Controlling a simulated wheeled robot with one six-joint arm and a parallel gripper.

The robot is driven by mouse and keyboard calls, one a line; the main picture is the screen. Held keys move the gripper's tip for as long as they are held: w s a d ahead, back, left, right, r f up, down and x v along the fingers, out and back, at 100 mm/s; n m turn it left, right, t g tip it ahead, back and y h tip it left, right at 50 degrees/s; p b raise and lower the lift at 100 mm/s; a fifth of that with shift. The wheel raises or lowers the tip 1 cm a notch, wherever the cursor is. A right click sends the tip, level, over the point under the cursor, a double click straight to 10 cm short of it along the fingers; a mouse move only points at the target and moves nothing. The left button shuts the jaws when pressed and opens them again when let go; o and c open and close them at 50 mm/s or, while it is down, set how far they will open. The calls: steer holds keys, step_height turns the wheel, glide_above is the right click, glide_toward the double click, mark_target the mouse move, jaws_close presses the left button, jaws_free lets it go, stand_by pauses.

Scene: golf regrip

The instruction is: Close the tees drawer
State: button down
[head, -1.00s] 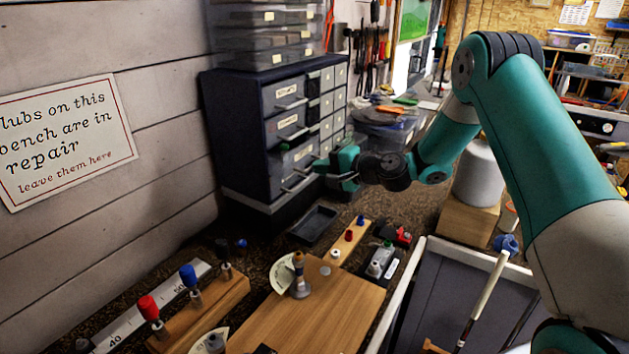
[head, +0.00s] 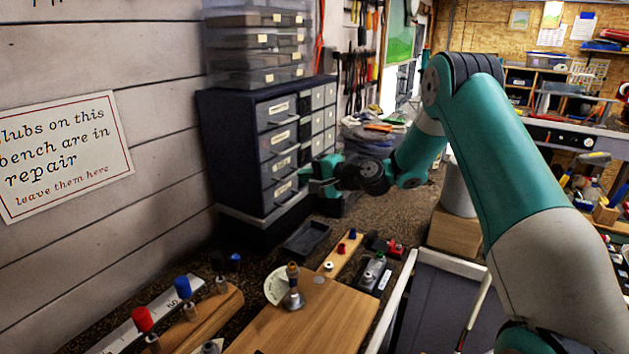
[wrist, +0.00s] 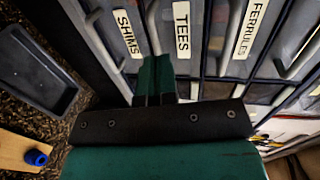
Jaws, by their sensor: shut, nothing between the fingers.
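The tees drawer (head: 272,170) is in the left column of the dark blue cabinet (head: 232,150), second from the bottom. Its front looks about flush with the drawers above and below. In the wrist view its TEES label (wrist: 182,28) shows between the SHIMS label (wrist: 128,33) and the FERRULES label (wrist: 250,29). My gripper (head: 304,172) is shut and empty, just in front of the lower drawer fronts. In the wrist view its green fingers (wrist: 154,78) point at the tees drawer front near its handle. I cannot tell whether they touch it.
A black tray (head: 306,239) lies on the bench below the cabinet. A wooden board with a metal post (head: 293,290), a small wooden rack (head: 343,252) and driver-like tools stand nearer. Clear stacked boxes (head: 255,45) sit on top of the cabinet. A grey-walled bin is at the lower right.

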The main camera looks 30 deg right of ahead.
steer(key=f+b+v, duration=0.1)
steer(key=b+v, duration=0.3)
steer(key=v, duration=0.7)
steer(key=s+a+r+n+g+y, duration=0.15)
steer(key=s+a+n+g, duration=0.3)
steer(key=a, duration=0.45)
steer(key=s+a+r+n+g+h, duration=0.1)
steer(key=s+a+r+n+g, duration=0.25)
steer(key=a, duration=0.55)
steer(key=s+a+n+g+h, duration=0.1)
steer(key=s+n, duration=0.2)
steer(key=s, duration=0.5)
steer(key=s+a+f+n+g+h, duration=0.1)
steer(key=s+n, duration=0.3)
steer(key=s, duration=0.5)
steer(key=s+a+f+n+g+h, duration=0.1)
steer(key=s+a+n+g+h, duration=0.1)
steer(key=s, duration=0.6)
steer(key=shift+s+a+n+g+h, duration=0.2)
steer(key=shift+a+n+g+h, duration=0.15)
steer(key=shift+a+n+g, duration=0.25)
steer(key=shift+d, duration=0.15)
